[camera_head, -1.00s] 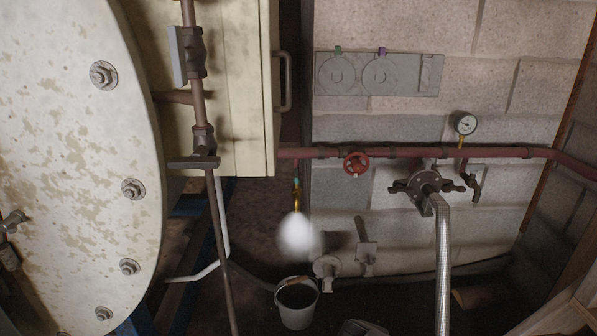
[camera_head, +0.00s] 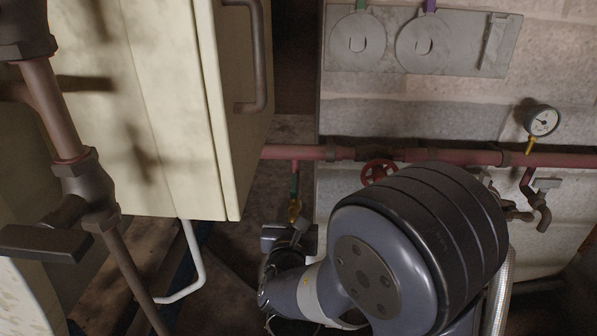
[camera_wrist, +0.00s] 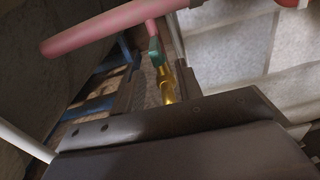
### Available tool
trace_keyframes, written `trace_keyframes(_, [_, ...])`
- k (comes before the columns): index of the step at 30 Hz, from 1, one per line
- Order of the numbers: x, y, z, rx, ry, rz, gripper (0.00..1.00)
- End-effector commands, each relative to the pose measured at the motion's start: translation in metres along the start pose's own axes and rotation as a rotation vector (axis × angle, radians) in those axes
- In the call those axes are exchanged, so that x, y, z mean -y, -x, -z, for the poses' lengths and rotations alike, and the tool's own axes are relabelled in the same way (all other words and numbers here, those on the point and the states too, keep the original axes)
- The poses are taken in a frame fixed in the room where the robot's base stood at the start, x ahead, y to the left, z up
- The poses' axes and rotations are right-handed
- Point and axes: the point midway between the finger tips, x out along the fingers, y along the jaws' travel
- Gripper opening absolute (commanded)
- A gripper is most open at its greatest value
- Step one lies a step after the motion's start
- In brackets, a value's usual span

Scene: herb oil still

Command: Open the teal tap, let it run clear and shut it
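The teal tap (camera_head: 294,186) hangs from a short drop under the red pipe, with a brass body (camera_head: 294,210) below its teal part. In the wrist view the teal part (camera_wrist: 155,50) shows above the brass body (camera_wrist: 166,84). My gripper (camera_head: 288,238) is just below the tap in the head view. In the wrist view its fingers (camera_wrist: 153,66) stand apart on either side of the brass, with gaps showing. No white plume shows at the tap; the space under it is largely hidden by my gripper and arm. I cannot tell the handle's position.
The red pipe (camera_head: 300,152) runs along the block wall with a red handwheel (camera_head: 379,171) and a gauge (camera_head: 542,121). A cream cabinet (camera_head: 170,110) with a handle stands left of the tap. A white bent pipe (camera_head: 190,262) is below it. My arm hides the floor.

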Motion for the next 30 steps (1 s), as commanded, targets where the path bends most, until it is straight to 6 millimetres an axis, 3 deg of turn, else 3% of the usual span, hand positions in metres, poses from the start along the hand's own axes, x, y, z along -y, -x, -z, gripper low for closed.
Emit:
trace_keyframes(5, [-0.007, -0.009, 0.0, 0.015, 0.018, -0.021, 0.34])
trace_keyframes(15, [-0.007, -0.071, 0.0, 0.014, 0.016, -0.018, 0.34])
trace_keyframes(21, [-0.008, -0.098, -0.001, 0.013, 0.015, -0.02, 0.34])
trace_keyframes(30, [-0.008, -0.109, -0.003, 0.013, 0.016, -0.021, 0.34])
